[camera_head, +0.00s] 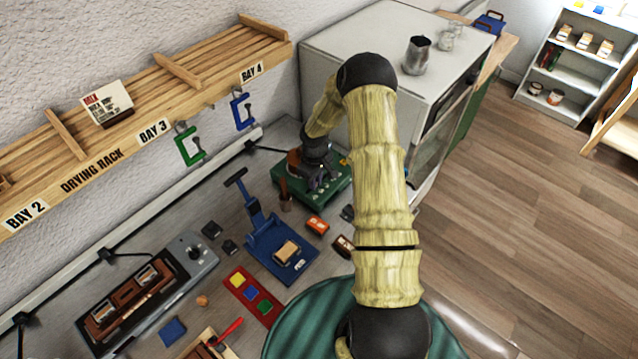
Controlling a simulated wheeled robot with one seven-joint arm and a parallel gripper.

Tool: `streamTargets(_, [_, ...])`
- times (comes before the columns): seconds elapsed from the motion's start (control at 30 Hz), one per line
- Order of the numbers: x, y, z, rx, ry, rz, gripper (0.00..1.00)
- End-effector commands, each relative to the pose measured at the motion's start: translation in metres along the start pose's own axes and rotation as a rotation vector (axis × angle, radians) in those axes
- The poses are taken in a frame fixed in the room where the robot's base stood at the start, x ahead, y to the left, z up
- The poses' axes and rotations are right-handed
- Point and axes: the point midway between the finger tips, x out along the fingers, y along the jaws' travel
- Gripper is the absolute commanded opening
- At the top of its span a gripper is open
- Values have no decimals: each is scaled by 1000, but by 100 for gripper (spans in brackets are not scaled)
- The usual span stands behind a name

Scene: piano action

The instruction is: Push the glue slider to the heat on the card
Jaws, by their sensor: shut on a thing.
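A green-based unit (335,201) stands on the bench beside the white cabinet; I take it for the glue unit. My gripper (320,189) is low over it, shut at the unit's top. The slider itself is hidden or too small to make out, so its setting cannot be read. A white card (107,103) with a red heading and dark lines stands tilted in a dark holder on the drying rack. Its small lines are too small to read.
A blue press (262,240) stands just left of the green unit. A grey box with a dial (195,252) is at the lower left. The white cabinet (345,35) rises behind my arm.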

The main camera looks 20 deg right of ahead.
Motion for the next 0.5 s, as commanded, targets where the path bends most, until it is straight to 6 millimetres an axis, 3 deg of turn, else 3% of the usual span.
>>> streamTargets(0.33, [0,-2,-2,-9,-2,-1,0])
streamTargets(0.37, [0,-2,-2,-9,-2,-1,20])
streamTargets(0.4, [0,-2,-2,-9,-2,-1,28])
streamTargets(0.43, [0,-2,-2,-9,-2,-1,34])
streamTargets(0.5, [0,-2,-1,-8,-2,-1,36])
